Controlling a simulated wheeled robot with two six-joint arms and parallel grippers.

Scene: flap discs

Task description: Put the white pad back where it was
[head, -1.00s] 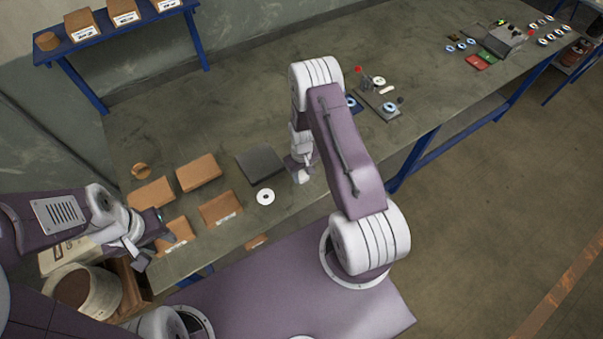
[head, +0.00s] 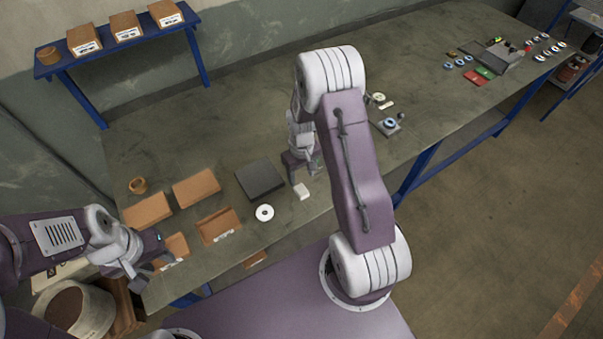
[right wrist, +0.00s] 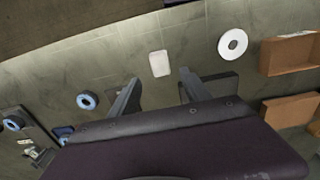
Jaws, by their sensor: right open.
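The white pad (head: 302,191) lies flat on the bench near its front edge, right of the dark square plate and the white ring. In the right wrist view the pad (right wrist: 159,63) lies beyond the two fingertips, with nothing between them. My right gripper (head: 301,168) is open and empty, just behind the pad and apart from it; its fingers (right wrist: 158,84) also show in the wrist view. My left gripper (head: 150,268) is by the bench's left front corner, close to a cardboard box; its jaw opening is unclear.
A dark square plate (head: 260,179) and a white ring (head: 265,213) lie left of the pad. Several open cardboard boxes (head: 196,187) stand further left. A small plate with a blue-centred disc (head: 390,122) lies to the right.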

